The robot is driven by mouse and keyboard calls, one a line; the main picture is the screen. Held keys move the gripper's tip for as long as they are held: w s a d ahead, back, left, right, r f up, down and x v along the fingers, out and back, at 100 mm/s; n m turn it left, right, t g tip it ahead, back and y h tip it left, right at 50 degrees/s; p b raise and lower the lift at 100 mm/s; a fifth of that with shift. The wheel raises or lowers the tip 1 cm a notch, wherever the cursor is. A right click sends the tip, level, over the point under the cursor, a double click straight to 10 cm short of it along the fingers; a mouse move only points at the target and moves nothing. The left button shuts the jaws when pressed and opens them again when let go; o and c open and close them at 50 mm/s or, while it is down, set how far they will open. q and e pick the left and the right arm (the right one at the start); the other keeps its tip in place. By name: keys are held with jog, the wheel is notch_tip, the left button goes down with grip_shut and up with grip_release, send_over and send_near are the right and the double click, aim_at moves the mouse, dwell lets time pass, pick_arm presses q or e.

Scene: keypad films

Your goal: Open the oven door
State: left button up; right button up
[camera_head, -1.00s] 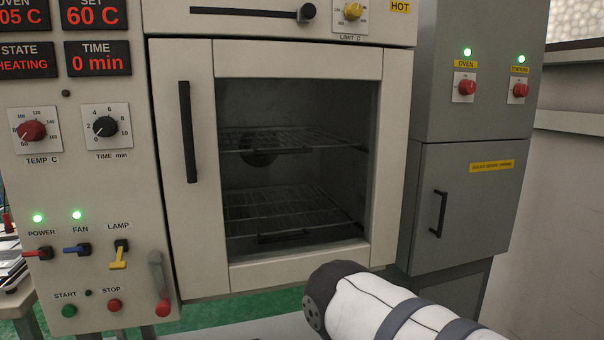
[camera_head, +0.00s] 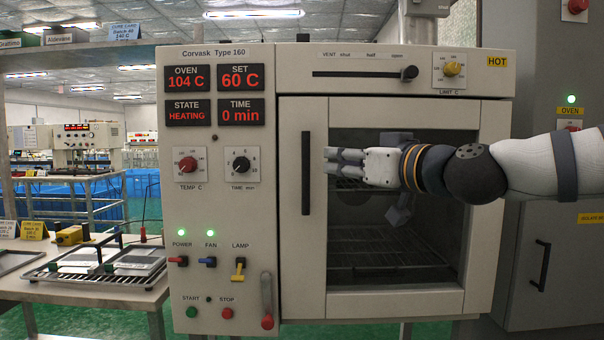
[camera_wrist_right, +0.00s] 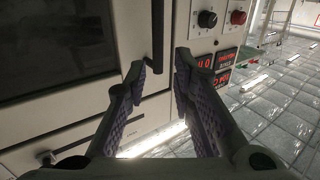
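The oven (camera_head: 345,60) is cream coloured, and its windowed door (camera_head: 395,302) is shut. A dark vertical handle (camera_head: 306,175) is on the door's left side. In the head view my right gripper (camera_head: 330,162) reaches in from the right, in front of the window, its tips pointing left and a little right of the handle. In the right wrist view my right gripper (camera_wrist_right: 160,72) has its two fingers apart with nothing held. The dark handle (camera_wrist_right: 158,40) appears in the gap between the fingertips, seemingly ahead of them. Contact does not show. My left gripper is out of view.
Left of the door is a control panel with displays, knobs, switches and a red-tipped lever (camera_head: 267,322). A bench with a rack of films (camera_head: 105,262) stands at the left. A grey cabinet (camera_head: 515,290) stands close on the right.

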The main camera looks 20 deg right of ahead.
aim_at(308, 155)
jog(key=b+x, duration=0.2)
jog(key=x, duration=1)
jog(key=shift+w+d+b, duration=0.1)
jog(key=shift+w+b, duration=0.15)
jog(key=shift+b, duration=0.05)
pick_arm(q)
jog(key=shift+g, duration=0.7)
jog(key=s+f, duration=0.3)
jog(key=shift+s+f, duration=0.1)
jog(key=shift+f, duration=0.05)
pick_arm(e)
grip_shut()
